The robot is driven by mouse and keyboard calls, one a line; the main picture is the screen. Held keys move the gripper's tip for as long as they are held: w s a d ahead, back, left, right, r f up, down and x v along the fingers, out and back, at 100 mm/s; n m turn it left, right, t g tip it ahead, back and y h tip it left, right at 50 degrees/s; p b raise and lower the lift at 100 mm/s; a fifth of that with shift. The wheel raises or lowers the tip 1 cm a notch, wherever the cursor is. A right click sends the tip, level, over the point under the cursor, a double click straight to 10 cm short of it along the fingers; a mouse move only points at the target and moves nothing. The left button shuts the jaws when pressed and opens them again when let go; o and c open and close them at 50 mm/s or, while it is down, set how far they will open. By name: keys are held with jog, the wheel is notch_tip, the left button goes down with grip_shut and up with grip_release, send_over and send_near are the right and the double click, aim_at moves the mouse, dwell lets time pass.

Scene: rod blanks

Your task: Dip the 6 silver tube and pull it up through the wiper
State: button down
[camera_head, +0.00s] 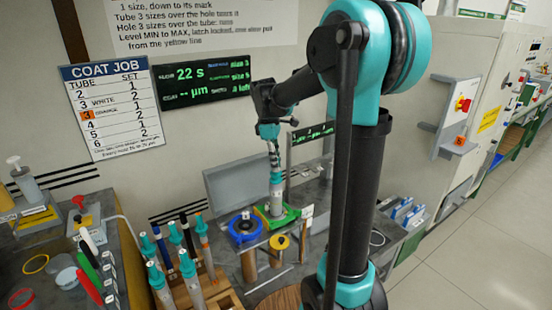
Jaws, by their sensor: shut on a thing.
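My gripper (273,155) is shut on the top of a silver tube (277,198) with a teal collar. The tube is upright, and its lower end meets a green wiper plate (291,216) on the bench fixture. Any part of the tube below the green plate is hidden, and I cannot read a number on it. A blue ring piece (245,229) sits to the left of the green plate, and a yellow disc (279,242) sits in front of it.
A COAT JOB board (110,106) and a dark display (203,78) reading 22 s hang behind. The right floor is clear.

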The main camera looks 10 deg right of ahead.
jog(key=shift+f, duration=1.6)
jog(key=shift+f, duration=4.3)
jog(key=shift+r, duration=5.55)
notch_tip(320, 180, up, 11)
send_over(276, 190)
jog(key=w, duration=0.2)
jog(key=shift+w+d, duration=0.1)
jog(key=shift+d, duration=0.15)
